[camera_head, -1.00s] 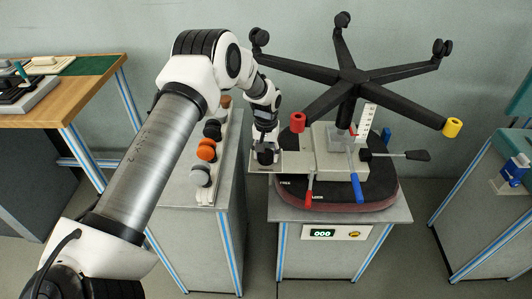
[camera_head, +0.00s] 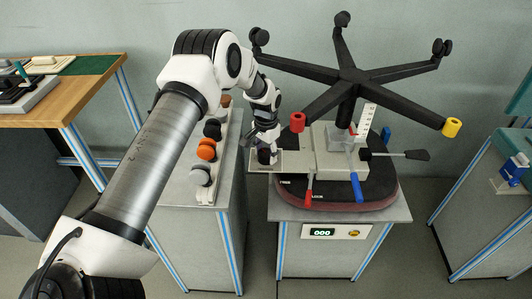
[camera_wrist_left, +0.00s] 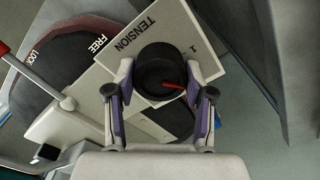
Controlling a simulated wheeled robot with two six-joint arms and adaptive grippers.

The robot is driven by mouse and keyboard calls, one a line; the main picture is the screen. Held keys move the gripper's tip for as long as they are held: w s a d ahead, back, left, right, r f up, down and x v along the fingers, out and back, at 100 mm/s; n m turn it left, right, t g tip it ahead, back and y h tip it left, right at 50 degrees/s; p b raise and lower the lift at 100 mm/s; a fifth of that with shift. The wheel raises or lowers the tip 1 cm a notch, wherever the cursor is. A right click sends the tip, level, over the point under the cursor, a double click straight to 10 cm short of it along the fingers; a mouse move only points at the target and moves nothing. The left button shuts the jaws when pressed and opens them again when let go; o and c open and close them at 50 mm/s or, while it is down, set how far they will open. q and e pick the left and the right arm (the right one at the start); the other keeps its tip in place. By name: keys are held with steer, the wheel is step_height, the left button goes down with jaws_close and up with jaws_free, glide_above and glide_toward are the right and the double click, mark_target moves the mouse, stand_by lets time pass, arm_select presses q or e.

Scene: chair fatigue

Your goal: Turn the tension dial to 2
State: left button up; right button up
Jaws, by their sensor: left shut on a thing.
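The tension dial (camera_wrist_left: 156,68) is a round black knob with a red pointer mark toward its lower right. It sits on a pale plate (camera_wrist_left: 140,27) printed "TENSION", with a "1" beside the dial at upper right. Other numbers are not visible. My left gripper (camera_wrist_left: 160,72) is shut on the dial, one finger on each side. In the head view the dial (camera_head: 265,157) is small and dark at the left end of the chair mechanism (camera_head: 327,157), partly hidden under my left gripper (camera_head: 266,152). My right gripper is not in view.
The upturned black chair base (camera_head: 350,75) rises behind the mechanism. A red lever (camera_head: 308,190), a blue lever (camera_head: 357,187) and a black-handled lever (camera_head: 415,155) stick out nearby. Several knobs (camera_head: 206,149) stand on the bench to the left.

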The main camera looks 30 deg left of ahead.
mark_target(266, 153)
arm_select(q)
steer(key=shift+s+f, duration=0.1)
steer(key=shift+f, duration=0.05)
steer(key=o, duration=1.2)
steer(key=shift+c, duration=0.2)
step_height(266, 153, up, 12)
